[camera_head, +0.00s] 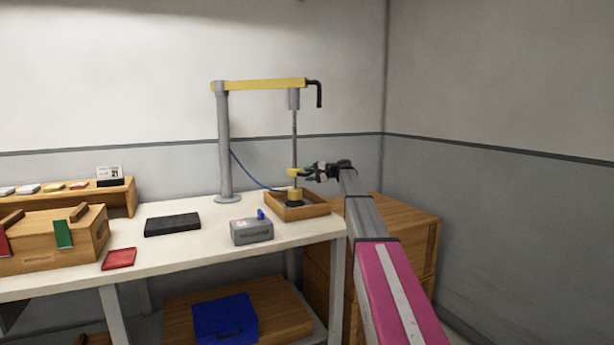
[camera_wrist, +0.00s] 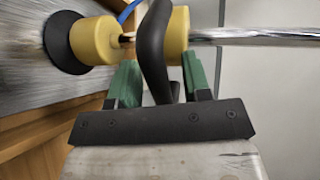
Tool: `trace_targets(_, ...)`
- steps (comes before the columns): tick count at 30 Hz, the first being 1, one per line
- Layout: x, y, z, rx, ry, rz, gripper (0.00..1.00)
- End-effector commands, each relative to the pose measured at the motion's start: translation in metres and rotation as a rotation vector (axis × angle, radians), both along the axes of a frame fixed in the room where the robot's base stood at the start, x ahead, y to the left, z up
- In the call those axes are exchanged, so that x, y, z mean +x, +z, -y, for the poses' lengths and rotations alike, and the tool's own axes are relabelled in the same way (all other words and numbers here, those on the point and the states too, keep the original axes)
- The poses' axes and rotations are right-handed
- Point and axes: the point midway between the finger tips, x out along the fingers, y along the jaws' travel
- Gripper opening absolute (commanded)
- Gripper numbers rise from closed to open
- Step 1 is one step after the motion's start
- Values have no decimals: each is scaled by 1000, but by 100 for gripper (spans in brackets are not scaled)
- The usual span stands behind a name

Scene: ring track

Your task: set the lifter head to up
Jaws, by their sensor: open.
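The lifter has a grey post (camera_head: 224,145) with a yellow boom (camera_head: 265,84) and a thin rod (camera_head: 295,135) hanging from it. At the rod's bottom is the lifter head, with an upper yellow block (camera_head: 293,172), a lower yellow block (camera_head: 295,194) and a black cup at its base. The cup also shows in the wrist view (camera_wrist: 58,42). The head is low, inside or just over a wooden tray (camera_head: 300,213). A black curved handle (camera_wrist: 153,50) sticks out from the upper yellow block (camera_wrist: 177,35). My gripper (camera_wrist: 158,65) is open, its green fingers on either side of the handle.
A grey box (camera_head: 251,231) with a blue lever (camera_head: 261,214) stands on the white table (camera_head: 190,245) by the tray. A black slab (camera_head: 172,224) and a wooden box (camera_head: 60,240) are further left. A wooden cabinet (camera_head: 400,215) stands at the right.

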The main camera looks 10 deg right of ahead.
Motion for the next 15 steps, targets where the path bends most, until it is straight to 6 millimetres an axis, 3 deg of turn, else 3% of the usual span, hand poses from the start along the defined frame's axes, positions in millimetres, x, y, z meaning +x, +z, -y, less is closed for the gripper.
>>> trace_targets(13, 5, -3, -9, 0, -1, 0, 44)
trace_targets(14, 5, -3, -9, 0, -1, 0, 38)
trace_targets(15, 5, -3, -9, 0, -1, 0, 25)
